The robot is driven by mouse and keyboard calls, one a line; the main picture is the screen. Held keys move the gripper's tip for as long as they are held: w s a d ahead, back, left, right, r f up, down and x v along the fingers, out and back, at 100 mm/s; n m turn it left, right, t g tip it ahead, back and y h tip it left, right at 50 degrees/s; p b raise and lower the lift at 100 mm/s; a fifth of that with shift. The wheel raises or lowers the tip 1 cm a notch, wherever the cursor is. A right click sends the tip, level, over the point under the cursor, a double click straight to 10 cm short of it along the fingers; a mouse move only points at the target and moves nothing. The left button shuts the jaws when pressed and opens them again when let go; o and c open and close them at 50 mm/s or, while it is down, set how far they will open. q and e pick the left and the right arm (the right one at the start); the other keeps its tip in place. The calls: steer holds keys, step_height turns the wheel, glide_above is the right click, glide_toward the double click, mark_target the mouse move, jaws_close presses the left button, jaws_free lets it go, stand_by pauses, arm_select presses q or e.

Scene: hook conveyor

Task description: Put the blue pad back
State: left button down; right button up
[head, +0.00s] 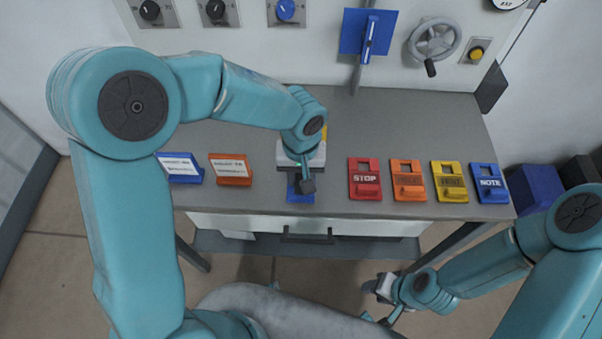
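A blue flat piece (300,196) lies at the front edge of the grey table, mostly hidden under my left gripper (302,184). My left gripper points down right over it. I cannot tell whether its fingers touch the piece, or whether they are open or shut. A blue pad marked NOTE (490,183) lies at the right end of a row of coloured pads. My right gripper (378,292) hangs low in front of the table, away from the pads, its fingers too small to read.
Red STOP (364,180), orange (407,181) and yellow (449,182) pads lie right of my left gripper. Blue (181,168) and orange (231,170) label stands are to the left. The back panel holds knobs, a blue plate with a lever (367,32) and a handwheel (434,41).

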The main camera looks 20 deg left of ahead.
mark_target(301, 178)
arm_select(q)
steer(key=c, duration=0.8)
jaws_free()
steer(key=shift+w+f, duration=0.1)
steer(key=shift+f, duration=0.05)
step_height(301, 178, up, 12)
steer(key=shift+r+p, duration=0.2)
steer(key=shift+p, duration=0.4)
steer(key=shift+s, duration=0.25)
